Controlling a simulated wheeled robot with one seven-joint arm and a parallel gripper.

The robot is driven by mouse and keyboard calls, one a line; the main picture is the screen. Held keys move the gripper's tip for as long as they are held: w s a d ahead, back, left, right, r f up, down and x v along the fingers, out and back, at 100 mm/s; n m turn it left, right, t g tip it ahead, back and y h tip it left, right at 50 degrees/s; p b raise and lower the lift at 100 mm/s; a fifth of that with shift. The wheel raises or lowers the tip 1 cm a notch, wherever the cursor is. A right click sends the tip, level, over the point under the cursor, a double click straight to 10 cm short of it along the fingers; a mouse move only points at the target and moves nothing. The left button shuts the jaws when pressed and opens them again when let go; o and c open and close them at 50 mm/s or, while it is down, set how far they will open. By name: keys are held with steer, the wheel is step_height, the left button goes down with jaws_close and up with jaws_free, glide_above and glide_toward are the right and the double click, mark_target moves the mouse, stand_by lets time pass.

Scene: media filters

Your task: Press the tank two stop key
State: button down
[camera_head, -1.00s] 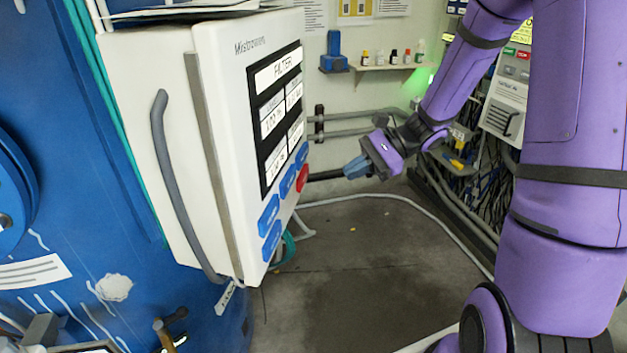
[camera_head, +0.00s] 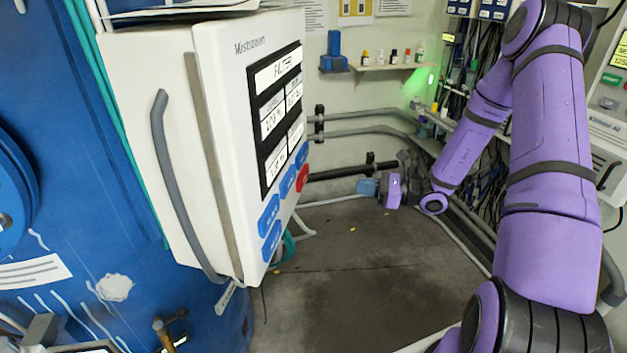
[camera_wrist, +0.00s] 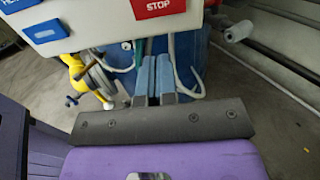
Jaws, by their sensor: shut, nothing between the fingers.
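A white control cabinet (camera_head: 225,140) with a filter display (camera_head: 278,110) stands at the left in the head view. Below the display are several blue keys (camera_head: 269,214) and one red key (camera_head: 302,178). In the wrist view the red key (camera_wrist: 158,8) reads STOP, at the top edge and partly cut off; I cannot read a tank number. My gripper (camera_head: 367,187) is shut and empty, right of the cabinet and apart from it. In the wrist view its blue fingertips (camera_wrist: 154,76) are together, below the red key and the panel's lower edge.
A blue tank (camera_head: 60,200) stands behind the cabinet. Grey wall pipes (camera_head: 365,133) and a shelf with small bottles (camera_head: 395,66) are at the back. Cables and another panel (camera_head: 610,135) are at the right. The floor in the middle is clear.

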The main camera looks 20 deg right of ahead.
mark_target(305, 178)
stand_by(0.3)
steer(key=x, duration=1.3)
steer(key=shift+w+a, duration=0.1)
steer(key=shift+a, duration=0.05)
steer(key=shift+w+a, duration=0.2)
steer(key=shift+a, duration=0.05)
steer(key=shift+a, duration=0.1)
